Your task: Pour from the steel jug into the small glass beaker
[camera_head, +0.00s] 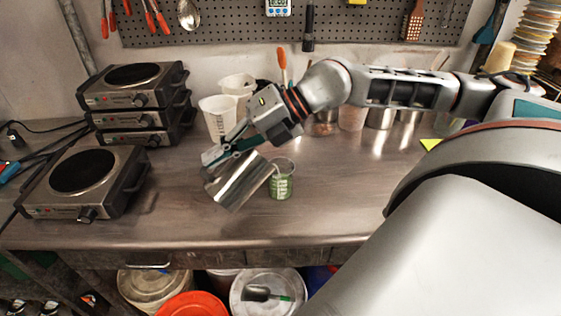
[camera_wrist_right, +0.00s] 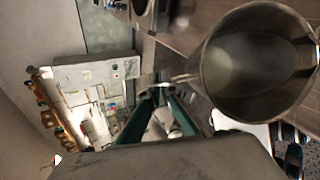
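The steel jug (camera_head: 238,183) is held in the air over the metal worktop, strongly tilted with its mouth toward the right. Its rim is close to the small glass beaker (camera_head: 282,184), which stands upright on the worktop and shows green on its side. My right gripper (camera_head: 222,152) is at the jug's upper left side and appears shut on its handle; the exact grip is partly hidden. In the right wrist view the jug's open mouth and grey inside (camera_wrist_right: 255,65) show beside the green-edged fingers (camera_wrist_right: 160,105). I cannot tell whether liquid is flowing. My left gripper is out of view.
Stacked hot plates (camera_head: 137,100) and a single hot plate (camera_head: 82,185) stand at the left. White plastic beakers (camera_head: 218,122) stand behind my right gripper, with metal containers (camera_head: 381,117) farther right. The front worktop is clear. Buckets (camera_head: 268,292) sit below it.

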